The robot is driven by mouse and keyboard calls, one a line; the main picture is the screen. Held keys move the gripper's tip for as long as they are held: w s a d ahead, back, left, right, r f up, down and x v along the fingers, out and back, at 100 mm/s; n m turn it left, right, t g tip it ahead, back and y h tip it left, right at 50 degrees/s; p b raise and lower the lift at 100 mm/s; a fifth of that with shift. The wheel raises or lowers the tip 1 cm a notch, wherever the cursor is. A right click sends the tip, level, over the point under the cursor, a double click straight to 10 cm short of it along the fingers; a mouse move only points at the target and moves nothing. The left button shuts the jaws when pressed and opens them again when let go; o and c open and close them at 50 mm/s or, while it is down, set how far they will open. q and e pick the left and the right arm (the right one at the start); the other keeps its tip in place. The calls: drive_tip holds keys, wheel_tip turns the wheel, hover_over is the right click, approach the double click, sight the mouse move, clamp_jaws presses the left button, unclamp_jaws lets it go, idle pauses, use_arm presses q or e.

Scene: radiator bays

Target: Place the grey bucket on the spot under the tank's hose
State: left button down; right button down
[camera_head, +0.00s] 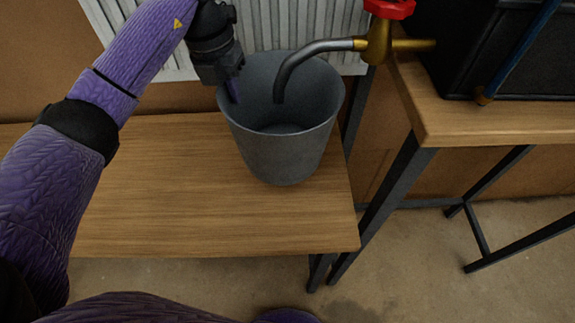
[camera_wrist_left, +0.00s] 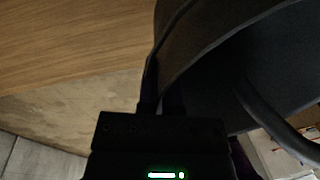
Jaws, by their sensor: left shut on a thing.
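The grey bucket (camera_head: 282,152) is upright and empty at the right end of the low wooden bench. I cannot tell whether its base touches the bench top. My left gripper (camera_head: 232,92) is shut on the bucket's left rim. In the left wrist view the gripper's fingers (camera_wrist_left: 160,98) grip the dark bucket wall (camera_wrist_left: 205,45). The tank's grey metal hose (camera_head: 308,50) curves down from a brass valve, and its end shows over the bucket's mouth. The spot under the hose is hidden by the bucket. My right gripper is not in view.
The bench top (camera_head: 160,190) is clear left of the bucket. A higher table (camera_head: 490,120) at the right carries the black tank (camera_head: 460,40), with a red valve handle (camera_head: 390,8) beside it. A white radiator (camera_head: 290,25) stands behind the bucket.

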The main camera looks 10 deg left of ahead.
use_arm(q)
wheel_tip(320, 180, down, 9)
drive_tip(key=b, duration=0.2)
drive_tip(key=shift+a+f, duration=0.15)
drive_tip(key=shift+f, duration=0.05)
drive_tip(key=c, duration=0.8)
unclamp_jaws()
drive_tip(key=shift+s, duration=0.1)
drive_tip(key=r+p, duration=0.1)
drive_tip(key=r, duration=0.3)
drive_tip(key=a+r+p, duration=0.1)
drive_tip(key=r, duration=0.3)
drive_tip(key=r+p, duration=0.1)
drive_tip(key=r, duration=0.3)
drive_tip(key=shift+a+r, duration=0.1)
drive_tip(key=shift+a, duration=0.2)
